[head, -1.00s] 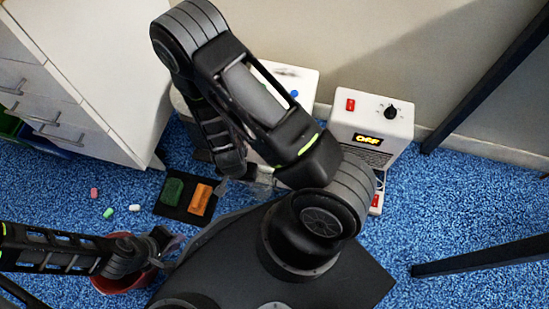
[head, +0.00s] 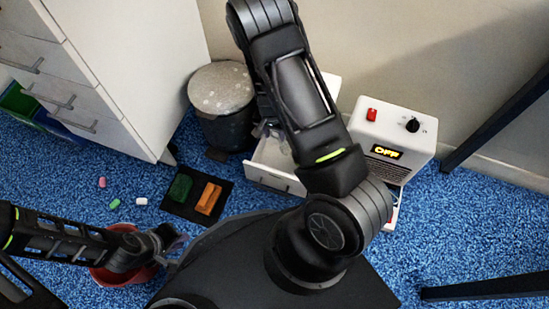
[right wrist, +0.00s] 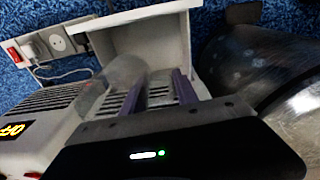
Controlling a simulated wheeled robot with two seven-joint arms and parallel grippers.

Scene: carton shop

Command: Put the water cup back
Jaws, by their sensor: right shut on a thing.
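The water cup looks like a clear, see-through cup (right wrist: 122,82) in the right wrist view. My right gripper (right wrist: 160,88) is shut on it, with the cup showing at the left of the dark fingers. In the head view my right gripper (head: 268,130) is partly hidden by my own arm, beside the white unit (head: 275,165). My left gripper (head: 176,241) is by a red bowl (head: 104,277) at the lower left; its jaw opening is unclear.
A white box with an OFF display (head: 395,130) stands right of the unit. A dark bin with a speckled lid (head: 220,88) stands left. A drawer cabinet (head: 120,60) is at the upper left. A black mat (head: 182,209) holds green and orange blocks. Small pieces lie on blue carpet.

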